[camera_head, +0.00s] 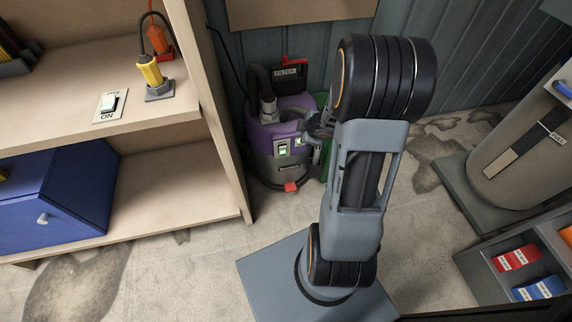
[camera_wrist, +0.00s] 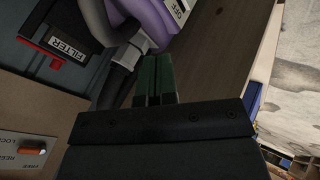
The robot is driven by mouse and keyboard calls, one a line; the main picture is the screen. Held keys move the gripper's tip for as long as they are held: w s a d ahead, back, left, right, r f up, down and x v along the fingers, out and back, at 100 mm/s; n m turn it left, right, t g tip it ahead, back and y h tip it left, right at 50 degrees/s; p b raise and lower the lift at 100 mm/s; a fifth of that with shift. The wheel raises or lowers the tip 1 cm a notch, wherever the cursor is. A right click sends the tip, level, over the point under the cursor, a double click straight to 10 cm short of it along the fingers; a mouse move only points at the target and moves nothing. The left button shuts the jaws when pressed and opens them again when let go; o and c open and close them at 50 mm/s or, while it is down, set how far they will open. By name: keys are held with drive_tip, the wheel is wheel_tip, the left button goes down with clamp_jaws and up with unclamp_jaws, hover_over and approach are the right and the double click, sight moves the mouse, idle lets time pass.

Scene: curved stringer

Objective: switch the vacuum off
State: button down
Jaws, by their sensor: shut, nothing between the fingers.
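The vacuum (camera_head: 268,133) is a purple and grey canister on the floor beside the wooden shelf. Its front carries two green-lit switches, a left one (camera_head: 283,150) and a right one (camera_head: 298,142). My gripper (camera_head: 312,132) is by the vacuum's upper right side, close to the right switch; I cannot tell whether it touches. In the wrist view the dark green fingers (camera_wrist: 153,75) are shut and empty, pointing toward the purple body (camera_wrist: 155,18). A white label reading OFF (camera_wrist: 180,10) shows at the top edge there; the switches themselves are not clearly seen in that view.
A grey hose (camera_head: 265,95) rises from the vacuum, next to a dark FILTER box (camera_head: 290,72). The shelf (camera_head: 215,110) stands close on the left, holding another OFF/ON switch (camera_head: 108,103). A grey cylinder (camera_head: 520,150) stands right.

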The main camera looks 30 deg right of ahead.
wheel_tip(320, 180, down, 10)
drive_tip(key=s+a+n+g+y+b, duration=0.1)
drive_tip(key=s+n+y+b, duration=0.1)
drive_tip(key=y, duration=0.1)
drive_tip(key=shift+s+a+n+b, duration=0.15)
drive_tip(key=shift+a+n+b, duration=0.15)
drive_tip(key=shift+n+b, duration=0.1)
drive_tip(key=b, duration=0.6)
approach(286, 151)
drive_tip(key=shift+w+a+f, duration=0.8)
drive_tip(key=shift+a+f, duration=0.15)
drive_tip(key=shift+f, duration=0.15)
drive_tip(key=shift+w+a+f, duration=0.8)
drive_tip(key=shift+a+f, duration=0.15)
drive_tip(key=shift+f, duration=0.15)
